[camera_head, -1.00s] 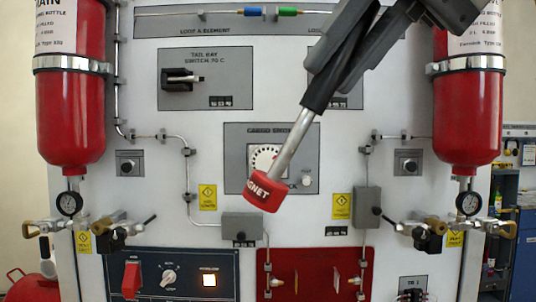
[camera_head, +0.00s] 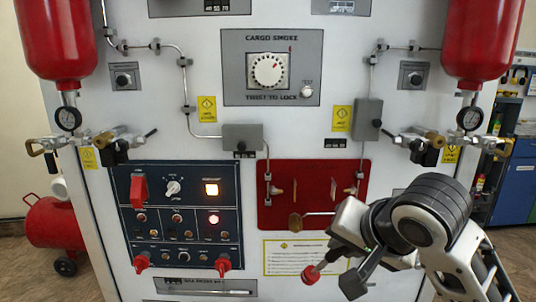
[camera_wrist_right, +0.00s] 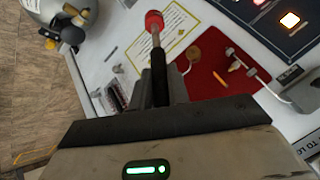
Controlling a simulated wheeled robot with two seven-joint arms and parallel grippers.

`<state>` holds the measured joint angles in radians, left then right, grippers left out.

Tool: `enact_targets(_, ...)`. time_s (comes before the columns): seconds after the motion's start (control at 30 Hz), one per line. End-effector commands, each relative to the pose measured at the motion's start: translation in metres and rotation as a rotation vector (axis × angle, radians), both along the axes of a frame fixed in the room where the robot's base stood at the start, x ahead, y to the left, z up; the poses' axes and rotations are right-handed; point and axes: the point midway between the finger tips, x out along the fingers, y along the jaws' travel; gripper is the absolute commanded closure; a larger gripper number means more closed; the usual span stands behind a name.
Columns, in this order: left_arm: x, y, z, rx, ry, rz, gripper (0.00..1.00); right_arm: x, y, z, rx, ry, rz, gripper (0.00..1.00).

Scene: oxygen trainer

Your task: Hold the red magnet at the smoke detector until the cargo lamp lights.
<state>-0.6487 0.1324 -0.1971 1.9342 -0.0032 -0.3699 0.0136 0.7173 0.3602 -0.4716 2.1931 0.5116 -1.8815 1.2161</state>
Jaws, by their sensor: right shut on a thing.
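The red magnet (camera_head: 310,274), on a metal rod with a dark handle, is in my right gripper (camera_head: 346,257) at the lower right of the head view, in front of the panel's lower part. The gripper is shut on the handle; the wrist view shows the magnet (camera_wrist_right: 154,20) sticking out beyond the fingers (camera_wrist_right: 157,92). The smoke detector (camera_head: 268,71), a white round unit marked CARGO SMOKE, is on the upper panel, well above and apart from the magnet. An amber lamp (camera_head: 211,189) and a reddish lamp (camera_head: 213,219) glow on the dark blue panel; their labels are unreadable. My left gripper is not in view.
A dark blue switch panel (camera_head: 178,238) with red guarded switches is at lower left. A red plate (camera_head: 300,222) with small levers is in the middle. Red bottles (camera_head: 60,40) with gauges and valves flank both sides. The space before the smoke detector is clear.

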Motion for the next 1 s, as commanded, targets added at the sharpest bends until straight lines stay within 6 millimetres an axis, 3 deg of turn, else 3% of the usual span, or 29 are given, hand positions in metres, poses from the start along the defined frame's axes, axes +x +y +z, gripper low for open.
enact_targets(0.03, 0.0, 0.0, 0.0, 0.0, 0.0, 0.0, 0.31, -0.009, -0.007, -0.02, 0.002, 0.009, -0.034, 1.0)
enact_targets(0.1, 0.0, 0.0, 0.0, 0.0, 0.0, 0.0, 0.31, -0.019, -0.017, -0.041, 0.002, 0.009, -0.085, 1.0)
enact_targets(0.33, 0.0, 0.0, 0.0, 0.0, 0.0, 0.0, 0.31, -0.055, -0.048, -0.087, 0.0, 0.006, -0.221, 1.0)
enact_targets(0.6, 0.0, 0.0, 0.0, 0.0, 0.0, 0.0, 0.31, -0.075, -0.064, -0.103, 0.001, -0.001, -0.284, 1.0)
enact_targets(1.0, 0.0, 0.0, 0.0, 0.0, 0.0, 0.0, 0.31, -0.075, -0.064, -0.103, 0.001, -0.001, -0.286, 1.0)
